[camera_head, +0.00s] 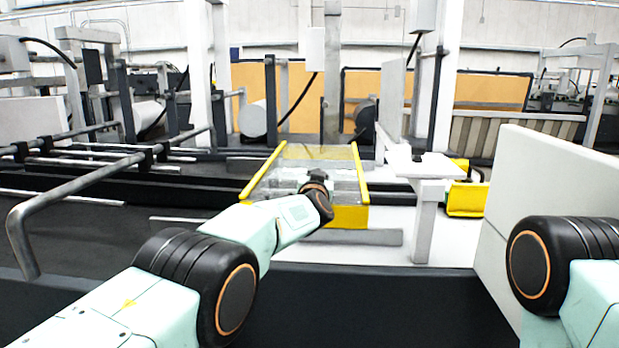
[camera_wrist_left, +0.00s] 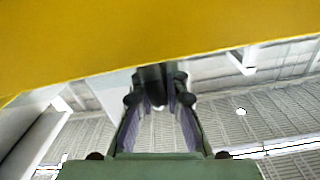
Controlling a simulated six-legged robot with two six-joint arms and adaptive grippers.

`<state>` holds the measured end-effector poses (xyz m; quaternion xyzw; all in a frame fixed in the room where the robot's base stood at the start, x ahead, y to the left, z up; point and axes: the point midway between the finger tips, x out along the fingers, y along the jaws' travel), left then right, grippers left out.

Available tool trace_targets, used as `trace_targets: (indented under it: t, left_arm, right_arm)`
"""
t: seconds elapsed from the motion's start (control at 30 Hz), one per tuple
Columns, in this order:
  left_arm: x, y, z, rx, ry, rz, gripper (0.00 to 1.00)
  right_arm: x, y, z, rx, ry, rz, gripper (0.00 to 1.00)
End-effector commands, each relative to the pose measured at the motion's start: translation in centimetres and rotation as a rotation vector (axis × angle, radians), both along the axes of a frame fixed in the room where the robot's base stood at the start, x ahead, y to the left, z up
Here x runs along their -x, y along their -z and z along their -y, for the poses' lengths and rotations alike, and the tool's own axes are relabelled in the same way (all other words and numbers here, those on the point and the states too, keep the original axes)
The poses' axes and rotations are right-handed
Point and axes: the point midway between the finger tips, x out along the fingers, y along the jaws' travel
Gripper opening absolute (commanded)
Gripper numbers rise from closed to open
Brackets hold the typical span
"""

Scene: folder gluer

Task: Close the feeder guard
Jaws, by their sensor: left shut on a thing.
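The feeder guard (camera_head: 349,216) is a clear cover with yellow side rails and a yellow front bar. It sits over the machine near the middle of the head view. In the left wrist view its yellow face (camera_wrist_left: 140,35) fills the top. My left arm reaches from the lower left to the guard's front. My left gripper (camera_wrist_left: 157,85) is shut at the lower edge of the yellow face; the exact grip is hidden behind the fingers. In the head view my wrist covers the fingertips. My right gripper is outside both views; only part of that arm shows at the right.
A pale upright panel (camera_head: 545,190) stands at the right, beside my right arm. A grey post with a flat top (camera_head: 424,168) stands right of the guard. A bent metal bar (camera_head: 75,188) sticks out at the left. A dark machine edge (camera_head: 390,300) runs across the front.

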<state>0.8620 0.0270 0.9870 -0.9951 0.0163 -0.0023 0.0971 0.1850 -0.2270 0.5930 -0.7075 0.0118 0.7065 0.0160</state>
Motion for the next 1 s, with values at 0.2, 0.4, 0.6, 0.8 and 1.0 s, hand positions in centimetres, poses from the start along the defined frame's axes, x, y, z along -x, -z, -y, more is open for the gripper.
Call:
trace_targets:
  t: [0.2,0.4,0.6,0.8,1.0]
  left_arm:
    - [0.2,0.43,0.5,-0.001,0.004,-0.008,0.0]
    - [0.32,0.42,0.45,-0.002,0.002,-0.009,0.0]
    - [0.33,0.34,0.38,-0.002,0.002,-0.006,0.25]
    - [0.3,0.15,0.32,-0.001,0.0,-0.003,0.36]
    - [0.28,-0.01,0.29,-0.001,0.0,-0.001,0.36]
  right_arm:
    - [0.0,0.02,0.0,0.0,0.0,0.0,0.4]
    - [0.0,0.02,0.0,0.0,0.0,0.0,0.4]
    - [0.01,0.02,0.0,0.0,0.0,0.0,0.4]
    - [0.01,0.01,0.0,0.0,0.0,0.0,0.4]
    - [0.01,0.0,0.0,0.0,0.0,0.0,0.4]
